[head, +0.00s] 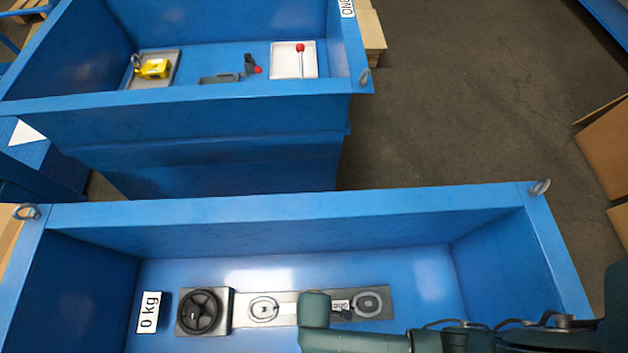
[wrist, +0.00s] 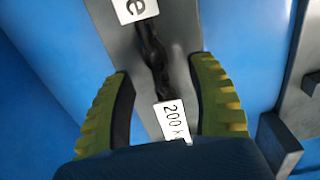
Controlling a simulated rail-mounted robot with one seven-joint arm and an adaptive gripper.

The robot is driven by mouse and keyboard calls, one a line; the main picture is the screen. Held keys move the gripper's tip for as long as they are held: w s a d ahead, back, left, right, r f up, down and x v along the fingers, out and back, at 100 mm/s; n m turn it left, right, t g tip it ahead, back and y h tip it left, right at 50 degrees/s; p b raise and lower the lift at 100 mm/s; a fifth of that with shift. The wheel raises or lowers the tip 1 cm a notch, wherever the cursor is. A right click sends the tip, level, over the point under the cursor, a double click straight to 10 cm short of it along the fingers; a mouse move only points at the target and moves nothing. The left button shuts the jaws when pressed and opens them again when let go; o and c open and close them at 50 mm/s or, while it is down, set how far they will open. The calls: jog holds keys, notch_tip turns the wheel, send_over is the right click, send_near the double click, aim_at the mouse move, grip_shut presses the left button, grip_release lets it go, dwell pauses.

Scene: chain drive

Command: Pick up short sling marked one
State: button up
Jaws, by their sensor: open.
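In the wrist view a dark sling (wrist: 153,48) lies along a grey plate (wrist: 186,22). A white tag ending in "e" (wrist: 135,8) is at its far end, and a white "200 k…" tag (wrist: 172,118) is at its near end. My gripper (wrist: 158,75) is open, with one yellow-green finger on each side of the sling. I cannot tell whether the fingers touch it.
The near bin's blue walls (head: 290,207) surround the work area. A black handwheel (head: 201,311) and a "0 kg" display (head: 149,312) stand left of the plate. A farther blue bin holds a yellow item (head: 153,68) and a red-knobbed lever (head: 301,58).

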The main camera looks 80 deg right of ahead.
jog(key=shift+f, duration=0.85)
jog(key=shift+c, duration=0.3)
grip_shut()
